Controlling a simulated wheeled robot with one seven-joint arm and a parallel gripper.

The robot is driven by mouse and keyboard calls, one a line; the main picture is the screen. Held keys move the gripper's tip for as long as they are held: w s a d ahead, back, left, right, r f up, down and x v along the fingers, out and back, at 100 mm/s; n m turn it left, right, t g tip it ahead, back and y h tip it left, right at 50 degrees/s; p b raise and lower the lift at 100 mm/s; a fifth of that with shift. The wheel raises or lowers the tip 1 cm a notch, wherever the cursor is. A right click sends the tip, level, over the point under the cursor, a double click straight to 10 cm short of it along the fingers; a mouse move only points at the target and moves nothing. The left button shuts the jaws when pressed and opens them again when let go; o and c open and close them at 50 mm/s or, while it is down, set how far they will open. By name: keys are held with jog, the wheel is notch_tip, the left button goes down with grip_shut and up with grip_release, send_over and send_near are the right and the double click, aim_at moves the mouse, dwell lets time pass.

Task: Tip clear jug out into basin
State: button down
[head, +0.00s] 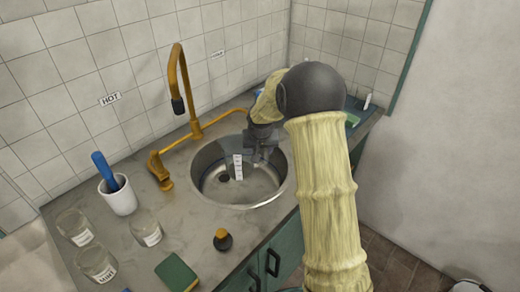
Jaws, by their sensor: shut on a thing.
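The basin (198,180) is a round metal sink set in the grey counter. My gripper (258,158) is above the basin's right side, with my arm reaching in from the right. It is shut on the clear jug (238,168), which shows mainly by its white marked label strip over the basin. The jug's outline is faint against the metal, so I cannot tell its tilt or whether it holds liquid. My gripper's fingers are small and partly hidden by the wrist.
A brass tap (183,80) stands behind the basin. On the left are a white cup (120,200) with a blue-handled tool and several labelled glass jars (97,264). A dark bottle with an orange top (222,240) and a green sponge (177,273) are in front.

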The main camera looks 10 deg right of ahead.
jog(key=shift+w+a+r+h+b, duration=0.1)
jog(key=shift+r+h+b, duration=0.05)
jog(key=shift+h+b, duration=0.15)
jog(key=shift+r+n+g+h+b, duration=0.1)
jog(key=shift+n+g+h+b, duration=0.2)
jog(key=shift+h+b, duration=0.8)
jog(key=shift+r+h, duration=0.2)
jog(key=shift+h, duration=0.9)
jog(key=shift+d+r+y+p, duration=0.25)
jog(key=shift+y+p, duration=0.35)
jog(key=shift+y, duration=0.5)
jog(key=shift+y+p, duration=0.9)
jog(key=shift+y, duration=0.3)
jog(key=shift+a+t, duration=0.15)
jog(key=shift+t, duration=0.25)
jog(key=shift+r, duration=0.1)
